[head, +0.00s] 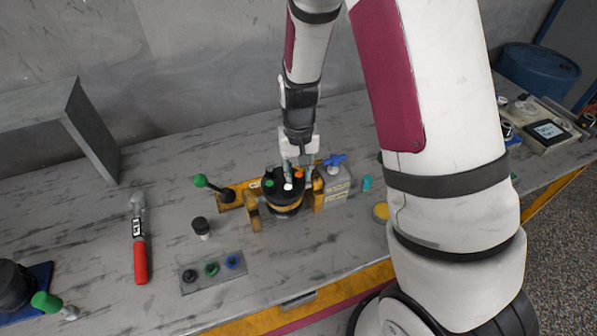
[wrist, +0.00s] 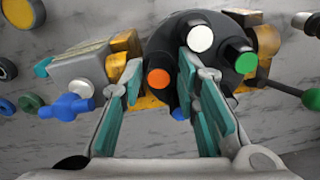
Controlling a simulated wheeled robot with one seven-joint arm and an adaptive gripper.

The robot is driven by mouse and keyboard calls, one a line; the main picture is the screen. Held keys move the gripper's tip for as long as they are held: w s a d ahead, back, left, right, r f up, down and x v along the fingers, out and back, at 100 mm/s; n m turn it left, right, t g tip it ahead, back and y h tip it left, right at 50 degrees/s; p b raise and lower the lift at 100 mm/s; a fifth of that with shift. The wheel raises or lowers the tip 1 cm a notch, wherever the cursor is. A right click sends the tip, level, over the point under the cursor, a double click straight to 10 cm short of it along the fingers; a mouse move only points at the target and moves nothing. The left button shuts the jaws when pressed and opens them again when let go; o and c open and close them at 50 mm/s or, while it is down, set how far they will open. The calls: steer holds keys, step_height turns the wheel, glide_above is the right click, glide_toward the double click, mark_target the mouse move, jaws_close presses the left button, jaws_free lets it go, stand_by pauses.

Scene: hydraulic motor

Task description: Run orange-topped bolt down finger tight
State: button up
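The motor (head: 284,205) is a black round body in an orange-yellow fixture, with coloured bolt tops on its upper face. The orange-topped bolt (head: 299,174) is on the side of that face away from the camera. In the wrist view the orange top (wrist: 158,79) shows in the gap between my fingers. My gripper (wrist: 161,64) is open, with a teal-padded finger on each side of that gap and nothing held. In the head view my gripper (head: 297,163) is low over the motor. How far the bolt is threaded in cannot be told.
White (wrist: 199,38), green (wrist: 244,62) and blue (wrist: 180,113) tops are close around the right finger. A grey block with a blue valve handle (head: 335,160) stands to the right. A green-knobbed lever (head: 200,181) stands left. A red-handled tool (head: 140,260) lies farther left.

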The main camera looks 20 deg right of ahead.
stand_by(0.3)
steer(key=shift+r+p, duration=1.5)
steer(key=shift+r, duration=2.5)
steer(key=shift+r, duration=0.1)
step_height(320, 180, up, 7)
steer(key=t, duration=0.1)
glide_above(299, 174)
steer(key=s, duration=0.2)
steer(key=s+r+n+t, duration=0.1)
steer(key=s+r, duration=0.3)
steer(key=r, duration=0.4)
steer(key=s+r+t+b, duration=0.1)
steer(key=s+r, duration=0.3)
steer(key=s, duration=0.3)
steer(key=s+r+n+t, duration=0.1)
steer(key=s+r+t, duration=0.1)
steer(key=s+r, duration=0.2)
steer(key=s, duration=0.3)
steer(key=shift+s+r+t+b, duration=0.2)
steer(key=shift+s+t+b, duration=0.1)
steer(key=shift+s+b, duration=0.1)
